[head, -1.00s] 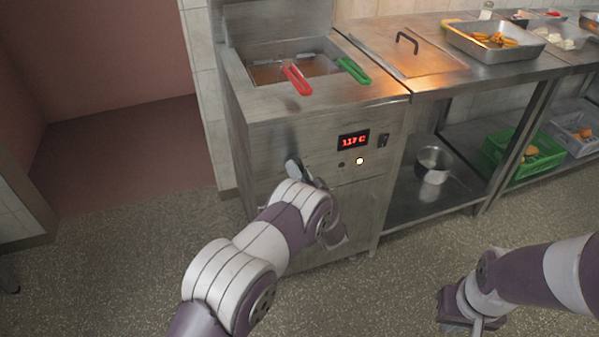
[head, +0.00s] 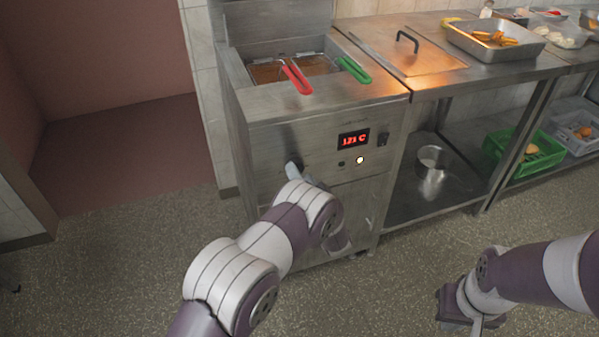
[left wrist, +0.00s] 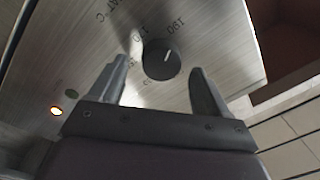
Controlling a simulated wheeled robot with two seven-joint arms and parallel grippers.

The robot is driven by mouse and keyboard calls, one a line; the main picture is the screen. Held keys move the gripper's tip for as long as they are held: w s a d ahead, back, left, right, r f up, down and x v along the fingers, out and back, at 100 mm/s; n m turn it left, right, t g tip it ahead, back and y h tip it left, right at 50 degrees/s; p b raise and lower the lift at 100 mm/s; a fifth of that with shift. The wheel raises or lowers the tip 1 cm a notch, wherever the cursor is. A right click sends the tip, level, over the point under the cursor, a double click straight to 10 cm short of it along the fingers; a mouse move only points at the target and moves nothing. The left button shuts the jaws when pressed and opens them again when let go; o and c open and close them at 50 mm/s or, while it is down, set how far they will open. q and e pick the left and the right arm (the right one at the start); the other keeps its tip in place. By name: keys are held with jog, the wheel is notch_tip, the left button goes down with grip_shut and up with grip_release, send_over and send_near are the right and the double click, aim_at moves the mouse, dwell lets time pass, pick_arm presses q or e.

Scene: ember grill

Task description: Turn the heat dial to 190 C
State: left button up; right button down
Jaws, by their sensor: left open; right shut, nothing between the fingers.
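The heat dial (left wrist: 161,60) is a round black knob with a white mark on a steel panel in the left wrist view. Its mark points up and slightly right, toward the printed 190. My left gripper (left wrist: 160,72) is open, with its fingertips on either side of the dial's lower part; I cannot tell whether they touch it. In the head view my left gripper (head: 292,170) is at the fryer's front, largely covering the dial. The red display (head: 353,140) appears to read 121 C. My right gripper (head: 473,322) is shut and empty, low over the floor.
The fryer (head: 270,115) holds baskets with a red handle (head: 297,78) and a green handle (head: 354,70). A lit lamp (head: 360,160) and a switch (head: 383,139) are right of the dial. A pot (head: 431,172) stands on the lower shelf.

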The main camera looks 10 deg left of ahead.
pick_arm(q)
jog(key=v, duration=1)
jog(key=shift+s+d+p, duration=0.2)
jog(key=shift+s+p, duration=0.1)
jog(key=shift+p, duration=0.15)
